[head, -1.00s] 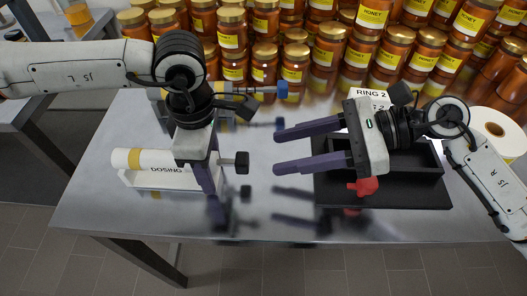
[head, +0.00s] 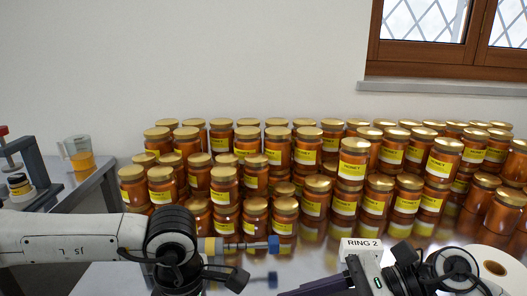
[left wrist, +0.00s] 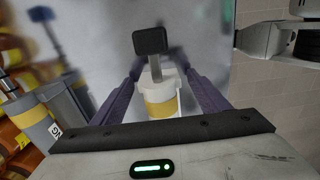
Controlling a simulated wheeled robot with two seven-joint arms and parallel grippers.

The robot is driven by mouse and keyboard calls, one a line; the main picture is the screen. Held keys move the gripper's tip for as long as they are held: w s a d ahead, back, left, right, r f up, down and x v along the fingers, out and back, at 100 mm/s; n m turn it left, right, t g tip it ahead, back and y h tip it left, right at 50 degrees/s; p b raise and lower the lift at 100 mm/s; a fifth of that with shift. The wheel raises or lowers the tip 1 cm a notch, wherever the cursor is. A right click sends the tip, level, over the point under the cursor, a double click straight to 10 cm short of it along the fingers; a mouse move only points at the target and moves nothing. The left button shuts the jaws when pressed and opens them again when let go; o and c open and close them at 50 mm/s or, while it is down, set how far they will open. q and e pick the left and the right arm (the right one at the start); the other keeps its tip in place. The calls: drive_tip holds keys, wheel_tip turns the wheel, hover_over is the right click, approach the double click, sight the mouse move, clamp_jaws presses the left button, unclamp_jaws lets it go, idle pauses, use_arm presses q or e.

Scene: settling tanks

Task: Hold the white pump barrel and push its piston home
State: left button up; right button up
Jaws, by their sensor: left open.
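The white pump barrel (left wrist: 152,79) with its yellow band shows in the left wrist view, between the two purple fingers of my left gripper (left wrist: 162,70). The fingers are open and stand apart on either side of it; I cannot tell whether they touch it. The piston's rod and black square knob (left wrist: 150,41) stick out from the barrel's far end. In the head view the white pump and my left fingers are below the picture's edge. My right gripper (head: 310,289) shows only in part at the bottom edge, with one purple finger visible; nothing shows in it.
A second pump, grey with yellow bands and a blue knob (head: 273,245), lies behind my left arm. Several honey jars (head: 255,215) crowd the back. A jug (head: 80,155) stands on a left table.

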use_arm(q)
wheel_tip(320, 180, up, 12)
idle(0.5)
